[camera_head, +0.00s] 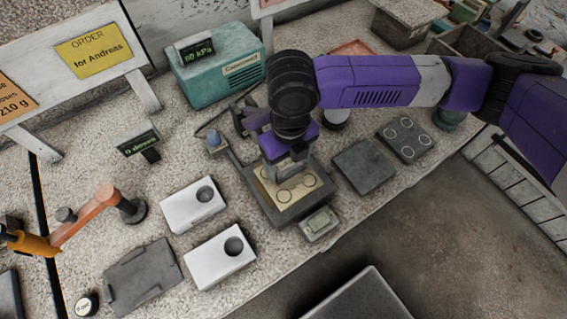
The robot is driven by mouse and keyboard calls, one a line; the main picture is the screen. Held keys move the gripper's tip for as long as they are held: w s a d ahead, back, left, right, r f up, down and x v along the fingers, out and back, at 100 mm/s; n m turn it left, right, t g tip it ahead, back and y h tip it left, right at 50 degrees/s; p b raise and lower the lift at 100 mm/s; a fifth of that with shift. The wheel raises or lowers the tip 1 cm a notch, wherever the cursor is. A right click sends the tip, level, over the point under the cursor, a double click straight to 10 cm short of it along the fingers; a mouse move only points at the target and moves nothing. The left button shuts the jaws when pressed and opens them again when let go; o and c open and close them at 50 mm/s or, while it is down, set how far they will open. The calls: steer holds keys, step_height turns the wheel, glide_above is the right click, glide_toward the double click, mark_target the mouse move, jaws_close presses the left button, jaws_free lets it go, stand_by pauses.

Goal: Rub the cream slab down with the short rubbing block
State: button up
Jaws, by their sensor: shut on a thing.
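The cream slab (306,181) lies flat in a dark square frame (287,218) in the middle of the bench. Dark rings are marked on its top. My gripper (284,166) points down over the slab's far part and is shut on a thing. I take this to be the short rubbing block, but the fingers and wrist hide most of it. I cannot tell whether it touches the slab. The far part of the slab is hidden by my gripper.
Two white blocks with dark round holes (182,213) (212,266) stand left of the frame. A plain dark slab (364,168) and a ringed dark slab (405,150) lie right. A small display box (320,224) sits at the frame's near corner. A teal box (218,75) stands behind.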

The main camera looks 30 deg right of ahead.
steer(key=shift+d, duration=1.4)
steer(key=shift+a, duration=2.25)
steer(key=shift+d+f, duration=0.1)
steer(key=shift+d, duration=2.15)
steer(key=shift+a+r+p, duration=0.55)
steer(key=shift+a+r, duration=0.25)
steer(key=shift+a, duration=0.35)
steer(key=shift+r+p, duration=0.95)
steer(key=shift+r, duration=0.35)
